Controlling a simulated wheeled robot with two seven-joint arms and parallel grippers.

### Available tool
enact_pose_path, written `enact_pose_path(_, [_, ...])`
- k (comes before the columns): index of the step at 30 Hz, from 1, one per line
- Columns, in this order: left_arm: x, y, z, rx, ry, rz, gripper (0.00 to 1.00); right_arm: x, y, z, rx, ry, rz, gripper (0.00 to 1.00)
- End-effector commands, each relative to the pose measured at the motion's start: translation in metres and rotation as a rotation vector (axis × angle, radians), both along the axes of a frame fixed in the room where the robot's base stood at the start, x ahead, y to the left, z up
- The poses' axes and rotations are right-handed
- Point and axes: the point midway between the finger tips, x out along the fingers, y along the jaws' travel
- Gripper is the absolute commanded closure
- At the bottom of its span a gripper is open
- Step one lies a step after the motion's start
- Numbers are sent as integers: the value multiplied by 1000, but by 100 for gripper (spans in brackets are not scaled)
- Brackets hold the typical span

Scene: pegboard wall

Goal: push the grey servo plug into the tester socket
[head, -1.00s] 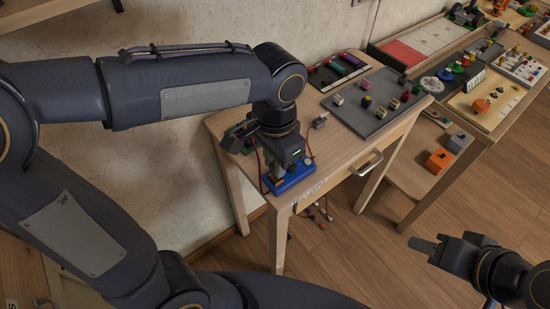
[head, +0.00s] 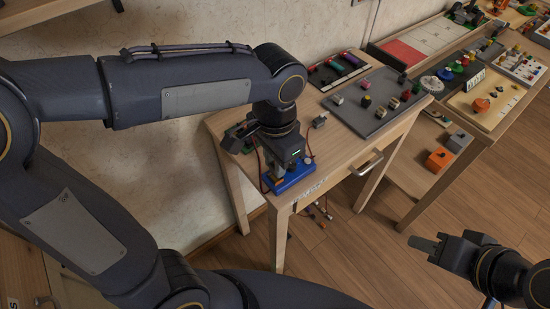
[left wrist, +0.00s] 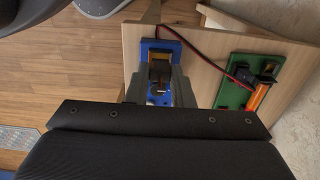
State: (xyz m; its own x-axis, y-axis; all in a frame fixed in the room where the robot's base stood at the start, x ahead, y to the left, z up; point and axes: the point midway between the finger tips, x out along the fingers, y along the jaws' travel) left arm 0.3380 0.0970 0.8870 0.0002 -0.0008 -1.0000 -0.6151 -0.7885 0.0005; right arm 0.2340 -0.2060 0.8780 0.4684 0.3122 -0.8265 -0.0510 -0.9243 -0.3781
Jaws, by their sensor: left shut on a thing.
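The blue tester (head: 298,176) lies at the near left corner of the wooden table. It also shows in the left wrist view (left wrist: 147,47) between and behind my fingers. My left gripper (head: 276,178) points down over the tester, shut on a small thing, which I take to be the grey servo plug. In the left wrist view my left gripper (left wrist: 159,88) hides most of it, so I cannot tell whether it is in the socket. A dark red cable (left wrist: 205,45) runs from there towards a green board (left wrist: 236,88). My right gripper (head: 424,243) hangs over the floor, away from the table.
A grey tray (head: 384,112) with several small blocks and a dark case (head: 338,69) lie farther back on the table. A small grey part (head: 320,121) lies nearer the tester. The wall is close behind the table. A drawer handle (head: 367,165) sticks out in front.

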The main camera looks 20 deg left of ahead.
Motion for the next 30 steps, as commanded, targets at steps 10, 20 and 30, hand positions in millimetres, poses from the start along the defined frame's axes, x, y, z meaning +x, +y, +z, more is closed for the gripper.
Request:
enact_pose_path(10, [0, 0, -9, 1, 1, 0, 100, 0, 0, -7, 0, 0, 0, 64])
enact_pose_path(20, [0, 0, -18, 1, 1, 0, 100, 0, 0, -12, 0, 0, 0, 64])
enact_pose_path(30, [0, 0, -18, 0, 0, 0, 54, 0, 0, -13, 0, 0, 0, 64])
